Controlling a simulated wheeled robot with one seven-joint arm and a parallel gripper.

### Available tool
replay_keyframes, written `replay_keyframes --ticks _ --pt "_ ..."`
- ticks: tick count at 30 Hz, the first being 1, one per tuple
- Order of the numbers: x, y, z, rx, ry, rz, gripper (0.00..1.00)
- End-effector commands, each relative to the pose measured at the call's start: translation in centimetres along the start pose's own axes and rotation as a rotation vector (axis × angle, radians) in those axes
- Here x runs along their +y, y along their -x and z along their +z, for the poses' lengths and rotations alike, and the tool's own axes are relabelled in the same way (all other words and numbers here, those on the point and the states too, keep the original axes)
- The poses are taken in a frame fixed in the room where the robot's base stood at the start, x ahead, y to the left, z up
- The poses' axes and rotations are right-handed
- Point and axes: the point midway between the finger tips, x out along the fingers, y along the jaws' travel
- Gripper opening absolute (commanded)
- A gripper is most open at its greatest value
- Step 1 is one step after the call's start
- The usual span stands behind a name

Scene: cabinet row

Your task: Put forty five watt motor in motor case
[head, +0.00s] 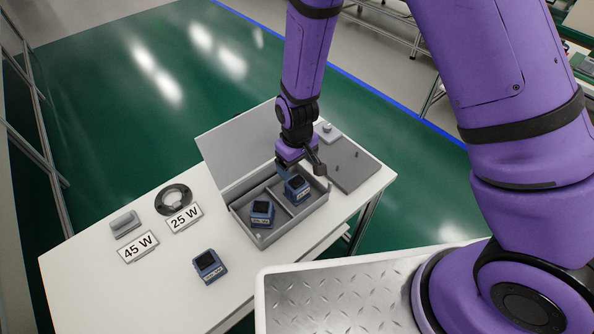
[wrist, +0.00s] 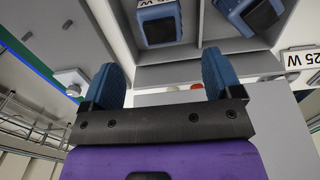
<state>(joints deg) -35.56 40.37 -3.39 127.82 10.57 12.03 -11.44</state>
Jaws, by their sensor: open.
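The grey motor case (head: 238,214) stands on the white table with its lid (head: 237,150) raised. Two blue motors with dark square tops sit inside, one in the left compartment (head: 262,213) and one in the right (head: 297,187). A third blue motor (head: 209,265) stands on the table in front of the case. The motors' small labels are too small to read surely. My gripper (head: 298,168) is over the right end of the case, near the right motor. In the wrist view its blue fingers (wrist: 162,84) are apart with nothing held, and the two motors (wrist: 158,22) show beyond them.
A "45 W" sign (head: 138,247) stands by a grey block (head: 125,223) and a "25 W" sign (head: 185,218) by a round dark-rimmed part (head: 173,199), left of the case. A grey plate (head: 348,166) with small pegs lies to its right. The table's front left is clear.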

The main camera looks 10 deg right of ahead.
Motion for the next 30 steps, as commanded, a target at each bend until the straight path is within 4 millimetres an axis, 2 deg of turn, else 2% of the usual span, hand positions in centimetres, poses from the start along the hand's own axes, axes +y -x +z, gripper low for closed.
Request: replay_keyframes --ticks 11,14,17,23,30 --pt "0.1 1.0 0.0 0.001 -0.003 -0.001 0.85" --pt "0.6 2.3 -0.1 0.013 -0.016 -0.004 0.85" --pt "1.6 5.2 -0.1 0.037 -0.044 -0.011 0.85" --pt "4.5 12.8 0.9 0.099 -0.117 -0.023 0.85" --pt "7.7 21.2 4.0 0.172 -0.203 -0.025 0.85"
